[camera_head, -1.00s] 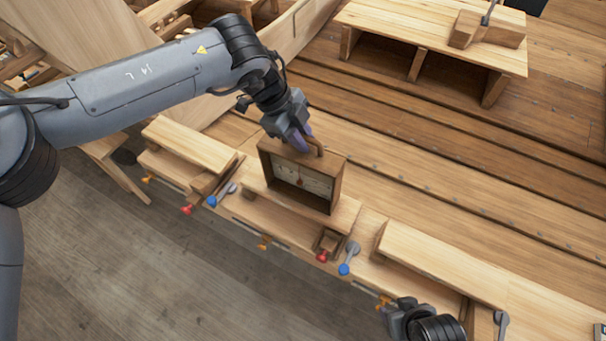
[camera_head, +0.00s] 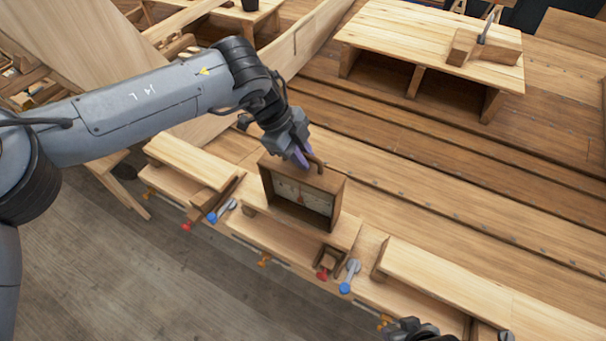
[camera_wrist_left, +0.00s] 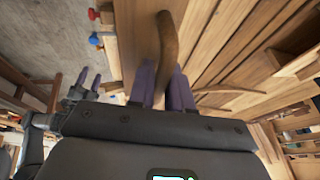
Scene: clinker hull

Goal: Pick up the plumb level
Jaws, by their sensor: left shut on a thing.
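The plumb level is a dark wooden box frame (camera_head: 334,203) with a pale dial face and a curved brown handle on top. It stands upright on the wooden bench ledge in the head view, and I cannot see any gap beneath it. My left gripper (camera_head: 301,157) is at its top, with the purple fingers shut on the handle. In the left wrist view the curved handle (camera_wrist_left: 167,45) runs between the two purple fingers (camera_wrist_left: 163,88). My right gripper (camera_head: 408,326) only partly shows at the bottom edge, and its fingers are unclear.
Blue-knobbed levers (camera_head: 346,287) and red and orange knobs line the ledge front. Raised planks (camera_head: 440,280) flank the level. A low wooden bench (camera_head: 430,45) with a block on it stands at the back right. Bare deck planks lie between.

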